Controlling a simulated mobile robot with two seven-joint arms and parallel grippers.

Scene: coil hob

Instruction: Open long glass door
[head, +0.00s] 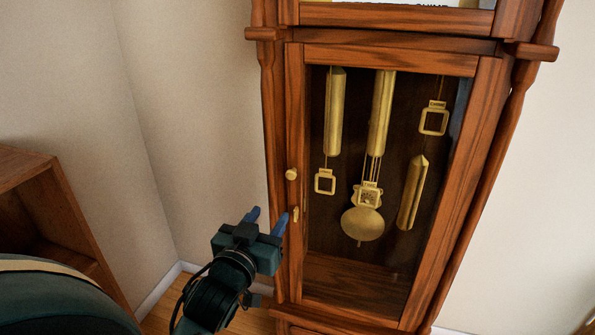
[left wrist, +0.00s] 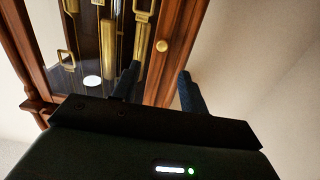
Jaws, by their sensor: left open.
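The long glass door (head: 390,55) of a wooden grandfather clock is shut, with brass weights and a pendulum behind its pane. A round brass knob (head: 291,174) sits on the left side of its frame, with a small brass key or latch (head: 295,214) below it. My left gripper (head: 266,217) is open and empty, just left of and below the knob, near the clock's left edge. In the left wrist view the knob (left wrist: 162,46) shows beyond and between the two blue fingers (left wrist: 158,88), apart from them. My right gripper is in neither view.
A wooden shelf or cabinet (head: 40,215) stands at the left. Pale walls meet in a corner behind the clock (head: 272,110). A strip of wooden floor (head: 160,315) shows low at the left. Free space lies left of the clock.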

